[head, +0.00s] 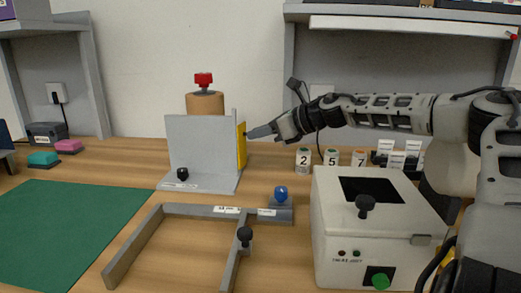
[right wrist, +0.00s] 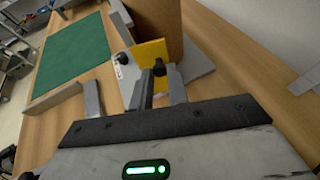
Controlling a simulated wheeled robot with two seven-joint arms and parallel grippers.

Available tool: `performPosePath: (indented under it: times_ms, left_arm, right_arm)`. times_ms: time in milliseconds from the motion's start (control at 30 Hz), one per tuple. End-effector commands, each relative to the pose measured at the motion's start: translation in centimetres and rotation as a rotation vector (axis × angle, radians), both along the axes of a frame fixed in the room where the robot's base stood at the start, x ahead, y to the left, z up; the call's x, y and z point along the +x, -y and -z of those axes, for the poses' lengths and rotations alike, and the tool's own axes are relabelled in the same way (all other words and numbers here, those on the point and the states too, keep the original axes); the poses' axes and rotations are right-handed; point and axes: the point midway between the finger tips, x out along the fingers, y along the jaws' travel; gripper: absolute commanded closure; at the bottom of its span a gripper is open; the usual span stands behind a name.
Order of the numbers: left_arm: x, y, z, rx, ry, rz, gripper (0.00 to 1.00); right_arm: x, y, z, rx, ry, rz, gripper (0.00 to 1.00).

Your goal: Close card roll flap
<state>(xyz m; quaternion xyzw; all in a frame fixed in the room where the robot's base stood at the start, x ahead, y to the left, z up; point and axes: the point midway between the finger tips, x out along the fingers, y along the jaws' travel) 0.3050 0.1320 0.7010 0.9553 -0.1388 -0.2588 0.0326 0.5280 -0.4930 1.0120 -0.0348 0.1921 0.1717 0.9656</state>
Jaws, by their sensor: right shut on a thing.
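The yellow flap (head: 241,147) stands upright at the right side of a grey upright stand (head: 200,142), and shows narrow in the head view. In the right wrist view the flap (right wrist: 152,50) shows its face with a black knob. The brown card roll (head: 206,104) stands behind the grey panel, with a red knob (head: 204,78) on top; it also shows in the right wrist view (right wrist: 156,18). My right gripper (head: 252,133) reaches in from the right and is shut on the flap's black knob (right wrist: 160,67). My left gripper is not in view.
A white box (head: 340,230) with a dark opening and knobs stands front right. Numbered jars (head: 331,157) stand behind it. A grey frame (head: 180,209) with black and blue knobs lies in front. A green mat (head: 60,230) gives free room at left.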

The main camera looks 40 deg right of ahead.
Motion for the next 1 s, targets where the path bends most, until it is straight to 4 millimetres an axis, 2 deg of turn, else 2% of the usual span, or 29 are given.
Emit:
performPosePath:
  times_ms: [33, 100, 733, 767, 800, 833, 1000]
  left_arm:
    - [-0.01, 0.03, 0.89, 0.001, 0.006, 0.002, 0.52]
    - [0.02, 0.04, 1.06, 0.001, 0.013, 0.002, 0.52]
    - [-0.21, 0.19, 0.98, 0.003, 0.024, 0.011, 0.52]
    - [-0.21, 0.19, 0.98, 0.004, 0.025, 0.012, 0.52]
    - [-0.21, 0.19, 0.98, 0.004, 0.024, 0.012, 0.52]
    - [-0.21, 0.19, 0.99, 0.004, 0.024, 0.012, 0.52]
    - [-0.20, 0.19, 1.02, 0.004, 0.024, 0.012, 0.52]
  right_arm:
    - [0.11, 0.16, 0.62, 0.000, 0.000, -0.012, 1.00]
    - [0.18, 0.18, 0.49, 0.000, 0.000, -0.030, 1.00]
    - [0.33, 0.14, -0.15, 0.002, 0.001, -0.067, 1.00]
    - [0.33, 0.13, -0.16, 0.002, 0.001, -0.067, 0.78]
    - [0.33, 0.14, -0.15, 0.002, 0.001, -0.067, 0.67]
    - [0.33, 0.14, -0.15, 0.002, 0.001, -0.067, 0.62]
    - [0.32, 0.15, -0.11, 0.001, 0.001, -0.068, 0.62]
